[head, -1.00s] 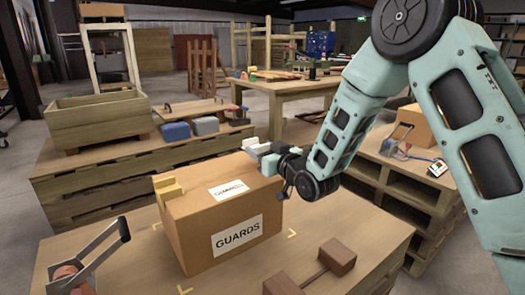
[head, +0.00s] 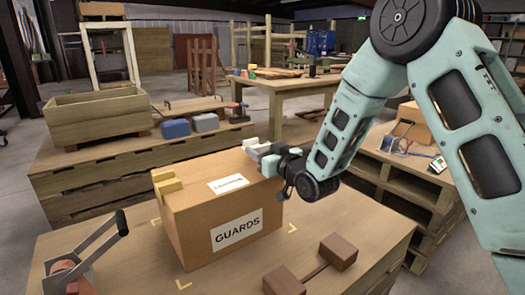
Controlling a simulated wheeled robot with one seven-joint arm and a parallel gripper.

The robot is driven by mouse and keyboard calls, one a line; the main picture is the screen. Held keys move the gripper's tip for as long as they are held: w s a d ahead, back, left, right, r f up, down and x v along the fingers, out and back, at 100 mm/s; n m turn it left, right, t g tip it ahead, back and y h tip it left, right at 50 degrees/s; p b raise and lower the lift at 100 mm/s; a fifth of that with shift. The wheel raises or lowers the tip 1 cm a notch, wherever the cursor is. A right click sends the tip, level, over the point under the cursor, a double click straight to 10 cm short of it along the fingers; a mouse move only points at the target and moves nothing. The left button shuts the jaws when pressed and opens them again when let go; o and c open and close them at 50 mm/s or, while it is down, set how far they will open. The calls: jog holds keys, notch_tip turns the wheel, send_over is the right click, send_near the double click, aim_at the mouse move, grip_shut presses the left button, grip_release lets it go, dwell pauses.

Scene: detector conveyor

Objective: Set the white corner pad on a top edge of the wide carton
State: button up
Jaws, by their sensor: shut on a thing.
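The wide carton (head: 195,225), brown with GUARDS labels, stands closed on the wooden table in the head view. A pale yellow corner pad (head: 167,186) sits on its left top edge. My gripper (head: 264,152) is at the carton's right top edge, seen from behind. It is shut on the white corner pad (head: 250,142), which shows only as small pale parts around the fingers. The pad is at or just above that edge; I cannot tell whether it touches the carton. My gripper and wrist hide the rest of it.
A lever-handled tool (head: 90,250) stands on the table's left front, and a brown two-block piece (head: 338,251) lies at its right front. Yellow corner marks (head: 292,228) lie around the carton. Blue and grey bins (head: 175,129) are on the pallet stack behind.

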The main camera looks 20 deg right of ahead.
jog(key=shift+f+b, duration=0.8)
jog(key=shift+f, duration=0.15)
jog(key=o, duration=1.1)
jog(key=shift+f, duration=0.15)
